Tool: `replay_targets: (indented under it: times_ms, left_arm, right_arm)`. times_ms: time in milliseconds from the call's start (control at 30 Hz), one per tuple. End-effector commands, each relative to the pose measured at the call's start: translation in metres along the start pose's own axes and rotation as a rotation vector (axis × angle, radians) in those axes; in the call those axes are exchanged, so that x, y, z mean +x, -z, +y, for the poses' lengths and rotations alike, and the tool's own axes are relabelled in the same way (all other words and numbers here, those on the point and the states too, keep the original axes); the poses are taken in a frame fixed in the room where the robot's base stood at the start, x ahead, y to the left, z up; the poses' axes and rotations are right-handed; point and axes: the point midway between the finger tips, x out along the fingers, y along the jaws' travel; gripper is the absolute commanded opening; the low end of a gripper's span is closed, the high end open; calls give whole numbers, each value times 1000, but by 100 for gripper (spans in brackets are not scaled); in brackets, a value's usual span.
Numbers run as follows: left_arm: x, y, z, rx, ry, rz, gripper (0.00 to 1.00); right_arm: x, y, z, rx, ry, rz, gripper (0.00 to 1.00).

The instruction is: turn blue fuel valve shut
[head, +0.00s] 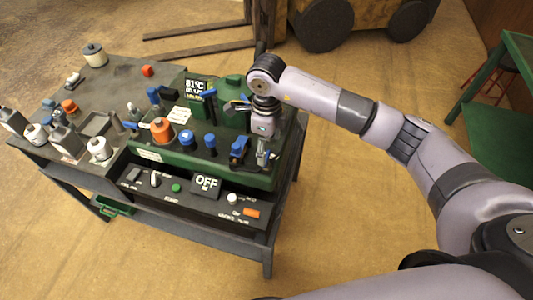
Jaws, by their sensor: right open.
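The green machine panel (215,169) stands on the bench and carries several blue parts. A blue piece with a dark body (238,148) sits near its right front. Two blue-topped knobs (186,137) (210,141) stand left of it, and a blue-topped lever (153,95) is farther back. I cannot tell for certain which is the fuel valve. My right gripper (262,155) points down at the panel's right end, open, just right of the blue piece with the dark body. I cannot tell whether they touch. My left gripper is out of view.
An orange round cap (162,129) stands left of the blue knobs. A black control box (205,187) with an OFF display is in front. A grey bench (120,78) with bottles and jars is at left.

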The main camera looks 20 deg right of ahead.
Motion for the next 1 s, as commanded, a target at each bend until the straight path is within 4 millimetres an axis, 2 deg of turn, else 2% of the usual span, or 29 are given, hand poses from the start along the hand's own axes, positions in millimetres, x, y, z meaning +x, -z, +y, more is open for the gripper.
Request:
replay_targets:
  times_ms: [200, 400, 733, 1000]
  left_arm:
    - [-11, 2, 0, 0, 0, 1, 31]
    - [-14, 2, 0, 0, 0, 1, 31]
    - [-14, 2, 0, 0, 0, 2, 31]
    - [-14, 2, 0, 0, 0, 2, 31]
  right_arm:
    - [38, 0, 1, 1, -4, 2, 68]
    - [56, 0, 1, -1, -2, 0, 68]
    - [60, 0, 0, -1, 0, -1, 68]
    - [59, 0, 0, -1, -1, -1, 50]
